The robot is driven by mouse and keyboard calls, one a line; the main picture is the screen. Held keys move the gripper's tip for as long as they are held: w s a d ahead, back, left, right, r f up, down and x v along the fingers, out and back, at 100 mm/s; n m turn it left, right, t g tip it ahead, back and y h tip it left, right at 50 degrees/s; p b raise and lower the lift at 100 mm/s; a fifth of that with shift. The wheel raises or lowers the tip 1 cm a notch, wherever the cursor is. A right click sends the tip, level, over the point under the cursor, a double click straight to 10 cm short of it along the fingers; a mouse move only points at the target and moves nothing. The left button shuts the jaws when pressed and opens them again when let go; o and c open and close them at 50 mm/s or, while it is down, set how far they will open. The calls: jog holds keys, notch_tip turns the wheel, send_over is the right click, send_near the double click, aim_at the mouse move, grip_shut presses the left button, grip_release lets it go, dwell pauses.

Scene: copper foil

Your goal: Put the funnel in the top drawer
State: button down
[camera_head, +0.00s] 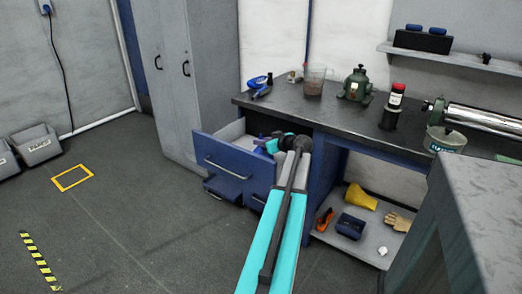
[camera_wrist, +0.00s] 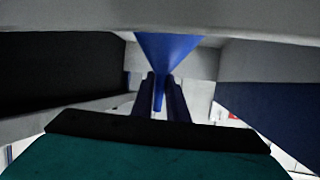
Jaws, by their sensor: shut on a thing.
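The blue funnel (camera_wrist: 168,52) shows in the wrist view, wide end away from my palm and narrow spout between my fingers. My gripper (camera_wrist: 161,80) is shut on it at the spout. The top drawer (camera_head: 225,160) is pulled out, with a blue front and a pale inside. In the head view my gripper (camera_head: 268,146) is at the right side of this drawer, near the worktop edge. My arm covers part of the drawer there, and the funnel is hard to make out. I cannot tell whether the funnel touches the drawer.
A lower drawer (camera_head: 222,188) is also partly out. A shelf (camera_head: 340,236) to the right holds a yellow item and a glove. The floor at left is mostly clear.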

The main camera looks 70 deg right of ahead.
aim_at(261, 148)
jog(key=shift+f, duration=1.85)
jog(key=shift+f, duration=0.15)
jog(key=c, duration=1.7)
grip_release()
jog(key=shift+c, duration=0.2)
jog(key=shift+r, duration=0.2)
jog(key=v, duration=1.2)
